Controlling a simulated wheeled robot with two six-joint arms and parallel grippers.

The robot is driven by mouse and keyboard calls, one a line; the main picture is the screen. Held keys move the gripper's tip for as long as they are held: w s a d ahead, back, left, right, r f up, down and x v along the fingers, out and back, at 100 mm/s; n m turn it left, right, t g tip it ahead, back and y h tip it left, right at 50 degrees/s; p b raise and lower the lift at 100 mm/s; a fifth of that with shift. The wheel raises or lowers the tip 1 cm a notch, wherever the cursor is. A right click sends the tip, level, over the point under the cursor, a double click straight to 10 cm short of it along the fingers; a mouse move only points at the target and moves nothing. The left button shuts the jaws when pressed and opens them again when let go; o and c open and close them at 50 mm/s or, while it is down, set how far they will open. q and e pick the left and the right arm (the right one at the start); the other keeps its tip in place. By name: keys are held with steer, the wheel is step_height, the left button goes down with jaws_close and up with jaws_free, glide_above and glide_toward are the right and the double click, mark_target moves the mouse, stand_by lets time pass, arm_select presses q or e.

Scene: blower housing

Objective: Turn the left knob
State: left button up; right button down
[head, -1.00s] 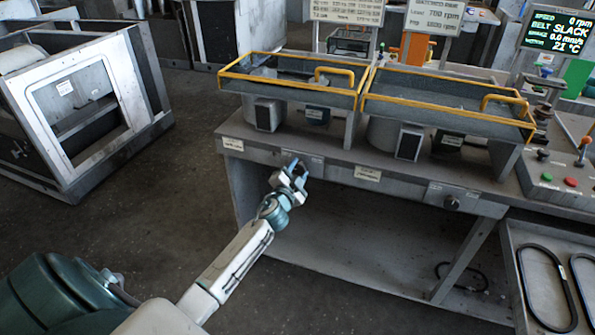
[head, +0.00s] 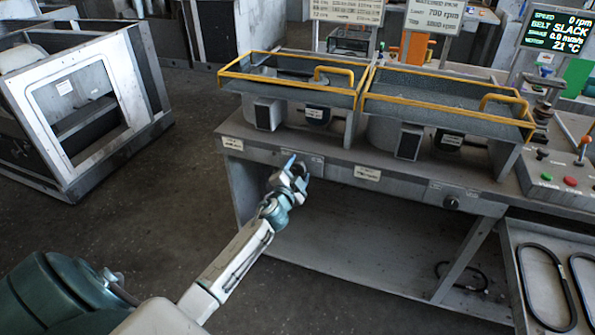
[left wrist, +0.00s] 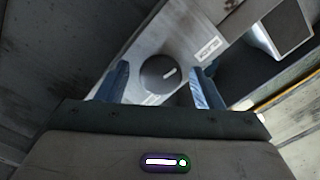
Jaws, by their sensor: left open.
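The left knob (left wrist: 158,76) is a dark round knob with a short white mark, on the grey front panel of the bench. In the left wrist view it sits between the two blue fingers of my left gripper (left wrist: 158,85), with gaps on both sides. In the head view my left gripper (head: 298,169) is open at the bench front and largely covers this knob. I cannot tell how deep the fingers reach around it. The right knob (head: 451,202) is dark and uncovered farther right on the same panel. My right gripper is not in view.
Two yellow-railed trays (head: 437,97) stand on the bench above the panel. A control box (head: 560,175) with buttons and a lever is at the right. A display (head: 557,32) reads "BELT SLACK". Black belts (head: 547,287) lie lower right. A metal frame (head: 85,110) stands at left.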

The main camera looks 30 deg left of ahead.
arm_select(q)
steer(key=shift+s, duration=0.2)
steer(key=b+v, duration=0.2)
steer(key=v, duration=0.8)
steer(key=shift+s, duration=0.2)
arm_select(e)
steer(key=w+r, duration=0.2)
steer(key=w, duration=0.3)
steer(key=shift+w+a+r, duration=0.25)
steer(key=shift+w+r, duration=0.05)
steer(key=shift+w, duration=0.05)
